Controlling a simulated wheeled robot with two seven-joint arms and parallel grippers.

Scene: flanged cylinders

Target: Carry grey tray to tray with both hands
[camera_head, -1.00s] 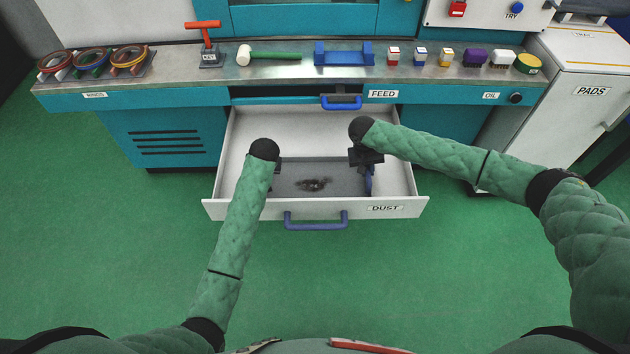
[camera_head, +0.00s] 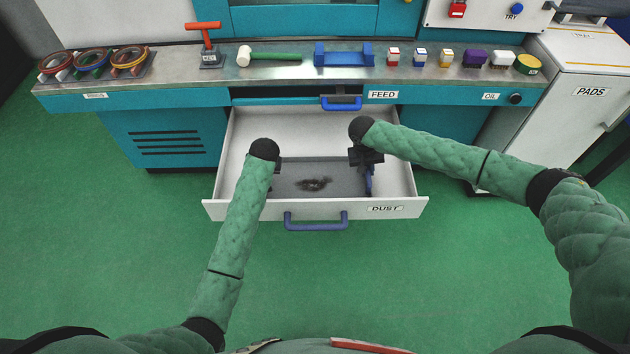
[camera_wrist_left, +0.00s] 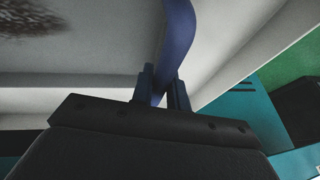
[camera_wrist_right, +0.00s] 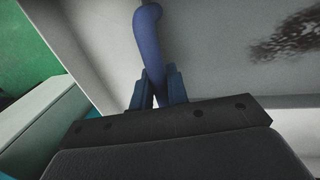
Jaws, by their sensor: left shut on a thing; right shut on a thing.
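The grey tray (camera_head: 345,180) lies inside the open drawer marked DUST, with a dark patch of dust (camera_head: 314,184) on its floor. My right gripper (camera_head: 368,172) is at the tray's right end, shut on a blue handle, which shows between the fingers in the right wrist view (camera_wrist_right: 149,45). My left gripper is at the tray's left end, mostly hidden by its own arm in the head view. The left wrist view shows its fingers (camera_wrist_left: 163,88) shut on the other blue handle (camera_wrist_left: 180,40). I cannot tell whether the tray touches the drawer floor.
The white drawer (camera_head: 240,208) stands open with a blue front handle (camera_head: 316,224). Above it is the FEED drawer handle (camera_head: 342,103). The bench top holds a mallet (camera_head: 270,56), a blue rack (camera_head: 344,55) and ring trays (camera_head: 92,64). A PADS cabinet (camera_head: 580,110) stands at right. The green floor in front is clear.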

